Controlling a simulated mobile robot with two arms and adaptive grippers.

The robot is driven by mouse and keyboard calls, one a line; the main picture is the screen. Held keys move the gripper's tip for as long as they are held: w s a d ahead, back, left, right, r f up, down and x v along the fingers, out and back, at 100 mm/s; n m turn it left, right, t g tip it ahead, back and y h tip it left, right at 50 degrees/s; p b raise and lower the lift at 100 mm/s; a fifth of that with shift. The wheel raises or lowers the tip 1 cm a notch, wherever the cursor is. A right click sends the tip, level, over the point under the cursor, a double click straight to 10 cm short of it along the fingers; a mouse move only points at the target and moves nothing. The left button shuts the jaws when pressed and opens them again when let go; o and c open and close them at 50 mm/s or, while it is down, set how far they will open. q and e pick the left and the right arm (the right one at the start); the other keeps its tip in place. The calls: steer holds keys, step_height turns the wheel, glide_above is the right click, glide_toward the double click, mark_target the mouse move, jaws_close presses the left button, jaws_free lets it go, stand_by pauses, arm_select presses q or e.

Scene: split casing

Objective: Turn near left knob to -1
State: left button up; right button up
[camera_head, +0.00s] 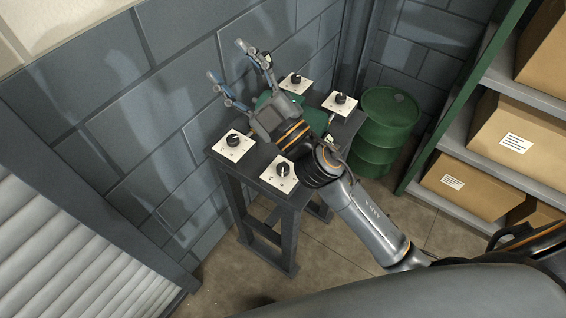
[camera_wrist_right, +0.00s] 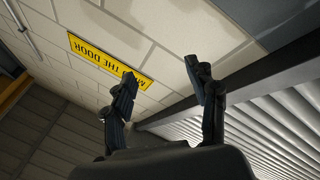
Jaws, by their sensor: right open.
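Several black knobs on white square plates sit on a dark table (camera_head: 259,158). In the head view, the lower pair is a knob at the table's left corner (camera_head: 233,141) and a knob at its lower corner (camera_head: 283,169). The upper pair is a back knob (camera_head: 296,79) and a right knob (camera_head: 341,99). The dial settings are too small to read. My right gripper (camera_head: 227,58) is open and empty, raised above the table with its fingers toward the wall, apart from every knob. Its open fingers (camera_wrist_right: 162,76) also show in the wrist view. My left gripper is not in view.
A green casing (camera_head: 312,118) lies on the table, partly hidden by my right arm. A green barrel (camera_head: 388,125) stands behind. A shelf with cardboard boxes (camera_head: 524,137) is at right. The wrist view shows a yellow sign (camera_wrist_right: 111,62) and a grey shutter (camera_wrist_right: 275,115).

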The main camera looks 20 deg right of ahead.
steer(key=s+a+n+g+y, duration=0.5)
steer(key=a+n+g+y, duration=0.5)
steer(key=n+g, duration=0.45)
steer(key=n+g+h, duration=0.4)
steer(key=g+h, duration=0.2)
steer(key=h, duration=1.6)
glide_toward(283, 167)
step_height(283, 167, down, 9)
steer(key=p, duration=0.3)
steer(key=shift+s+r, duration=0.1)
steer(key=shift+c, duration=0.2)
